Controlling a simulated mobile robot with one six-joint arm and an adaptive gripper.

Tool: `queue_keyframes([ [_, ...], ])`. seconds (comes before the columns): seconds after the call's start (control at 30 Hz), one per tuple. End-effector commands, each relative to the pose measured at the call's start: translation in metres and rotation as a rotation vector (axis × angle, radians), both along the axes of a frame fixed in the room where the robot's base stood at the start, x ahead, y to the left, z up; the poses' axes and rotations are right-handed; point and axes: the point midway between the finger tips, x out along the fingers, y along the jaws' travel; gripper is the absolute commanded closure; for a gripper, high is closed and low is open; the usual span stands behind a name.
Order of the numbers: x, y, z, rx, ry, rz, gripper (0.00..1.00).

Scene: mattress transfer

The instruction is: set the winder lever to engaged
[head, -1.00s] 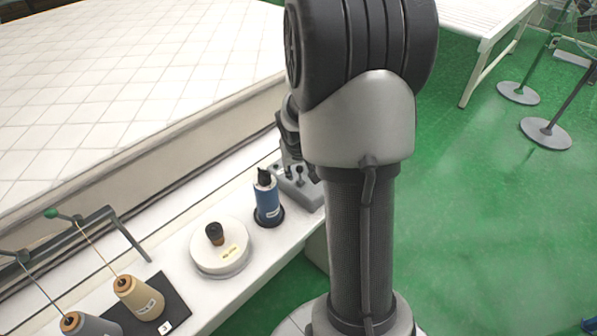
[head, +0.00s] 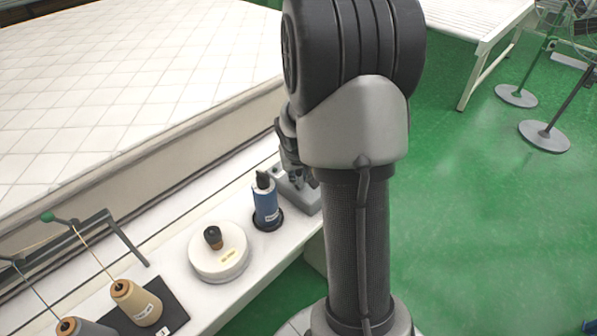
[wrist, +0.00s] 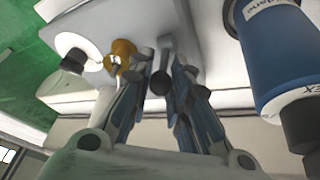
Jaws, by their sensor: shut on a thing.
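The winder unit, a grey box (head: 304,198), stands on the white bench, partly hidden behind my arm. My gripper (head: 298,178) is low over this box, with its fingertips largely hidden in the head view. In the wrist view my gripper (wrist: 168,75) has its two fingers on either side of the winder lever (wrist: 160,82), a short stick with a dark round knob. The gripper is shut on the lever. Which position the lever is in cannot be told.
Thread cones (head: 137,302) are at lower left. The mattress (head: 130,90) lies behind the bench.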

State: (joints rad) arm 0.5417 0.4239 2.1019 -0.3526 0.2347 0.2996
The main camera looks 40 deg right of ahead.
Motion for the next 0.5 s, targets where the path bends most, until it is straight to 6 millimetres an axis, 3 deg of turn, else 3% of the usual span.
queue_keyframes([
  [0.27,0.001,0.000,-0.001,0.000,0.010,0.001,1.00],
  [0.5,0.011,0.002,-0.003,-0.011,0.157,0.005,1.00],
])
